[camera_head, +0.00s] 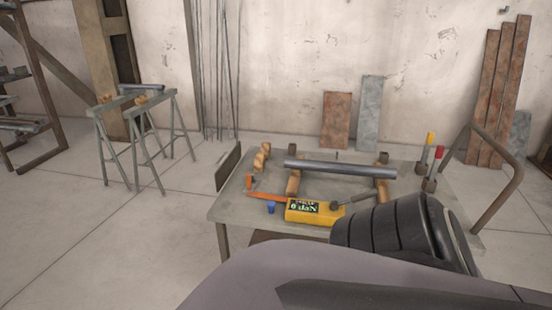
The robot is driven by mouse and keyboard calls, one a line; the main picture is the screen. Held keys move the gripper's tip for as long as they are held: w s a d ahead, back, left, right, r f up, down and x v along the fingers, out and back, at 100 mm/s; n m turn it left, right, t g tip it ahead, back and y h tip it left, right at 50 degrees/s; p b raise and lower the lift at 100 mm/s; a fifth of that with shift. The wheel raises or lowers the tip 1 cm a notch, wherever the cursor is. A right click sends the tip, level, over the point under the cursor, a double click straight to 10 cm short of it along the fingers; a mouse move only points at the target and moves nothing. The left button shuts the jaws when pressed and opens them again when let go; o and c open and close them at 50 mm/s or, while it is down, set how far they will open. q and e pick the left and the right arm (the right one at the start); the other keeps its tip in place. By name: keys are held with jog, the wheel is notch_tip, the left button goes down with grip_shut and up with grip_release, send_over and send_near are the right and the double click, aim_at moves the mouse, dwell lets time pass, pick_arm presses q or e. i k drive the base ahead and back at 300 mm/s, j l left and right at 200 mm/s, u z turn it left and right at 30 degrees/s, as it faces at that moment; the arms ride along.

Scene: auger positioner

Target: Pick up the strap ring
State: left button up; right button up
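An orange strap (267,196) lies on the worktable (228,207), left of a yellow box with a dark display (310,211). I cannot make out a separate ring at this size; a small orange upright piece (247,181) stands at the strap's left end. A grey tube (335,169) rests across wooden supports just behind the strap. Neither of my gripper's fingers shows. A large dark and grey part of my own arm fills the lower right and hides the front right of the table.
A small blue cup-like piece (270,207) stands in front of the strap. A dark-headed tool (352,199) lies by the yellow box. Red- and yellow-topped tools (431,167) stand at the table's right. A bent metal rail (503,190) rises at the right edge. Sawhorses (141,128) stand left.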

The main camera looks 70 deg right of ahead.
aim_at(250, 187)
jog(key=z, duration=3)
jog(key=j+z, duration=0.7)
jog(key=z, duration=0.15)
jog(key=k+j+z, duration=0.1)
jog(key=j+z, duration=0.4)
jog(key=j, duration=0.25)
jog(key=k+j+z, duration=0.1)
jog(key=j, duration=0.3)
jog(key=k+j, duration=0.15)
jog(key=j, duration=0.25)
jog(key=k+j+z, duration=0.15)
jog(key=j, duration=0.25)
jog(key=k+j+z, duration=0.1)
jog(key=j, duration=0.25)
